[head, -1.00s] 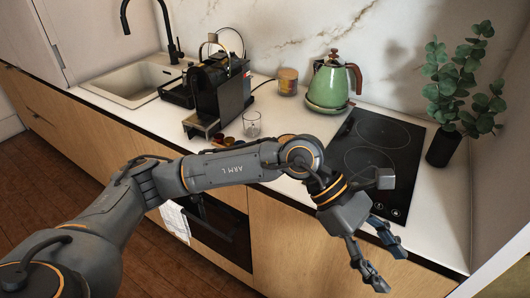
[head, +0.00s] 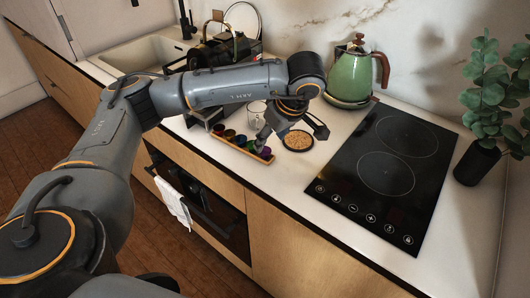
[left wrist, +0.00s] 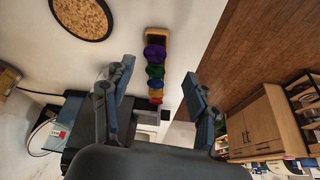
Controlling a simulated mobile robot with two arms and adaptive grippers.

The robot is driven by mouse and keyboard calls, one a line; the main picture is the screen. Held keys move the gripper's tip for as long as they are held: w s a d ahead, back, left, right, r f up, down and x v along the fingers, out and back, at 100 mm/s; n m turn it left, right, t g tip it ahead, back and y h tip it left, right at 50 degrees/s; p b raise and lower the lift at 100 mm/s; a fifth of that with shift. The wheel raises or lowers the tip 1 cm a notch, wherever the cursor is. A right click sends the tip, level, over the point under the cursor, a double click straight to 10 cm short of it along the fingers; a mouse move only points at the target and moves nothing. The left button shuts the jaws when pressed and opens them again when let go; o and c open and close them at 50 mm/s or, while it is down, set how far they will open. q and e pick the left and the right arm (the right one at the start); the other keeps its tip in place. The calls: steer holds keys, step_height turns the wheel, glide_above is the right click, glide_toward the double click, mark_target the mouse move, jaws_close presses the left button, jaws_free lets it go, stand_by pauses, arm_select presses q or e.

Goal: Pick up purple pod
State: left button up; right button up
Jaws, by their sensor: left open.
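The purple pod (left wrist: 155,53) sits at one end of a row of coloured pods on a narrow wooden tray (left wrist: 159,33) in the left wrist view. In the head view the purple pod (head: 259,147) is small and partly hidden by my gripper, near the tray's right end. My left gripper (head: 266,139) is open and empty above that end, pointing down. In the left wrist view its fingers (left wrist: 158,74) stand apart, on either side of the pod row. Green, blue, red and yellow pods follow the purple one along the tray. My right gripper is not seen.
A round mat with a brown top (head: 298,140) lies right of the tray. A glass (head: 257,108) and a coffee machine stand behind my arm. The green kettle (head: 350,75) is at the back, and the black hob (head: 385,165) is to the right.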

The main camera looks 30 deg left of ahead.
mark_target(265, 150)
arm_select(q)
steer(key=p+x, duration=0.1)
steer(key=x, duration=0.2)
steer(key=shift+w+r, duration=0.1)
steer(key=shift+w, duration=0.05)
steer(key=x, duration=0.2)
steer(key=p+x, duration=0.1)
steer(key=shift+w+a+f, duration=0.15)
steer(key=shift+w+f, duration=0.15)
steer(key=shift+f, duration=0.2)
steer(key=c, duration=0.6)
steer(key=shift+c, duration=1)
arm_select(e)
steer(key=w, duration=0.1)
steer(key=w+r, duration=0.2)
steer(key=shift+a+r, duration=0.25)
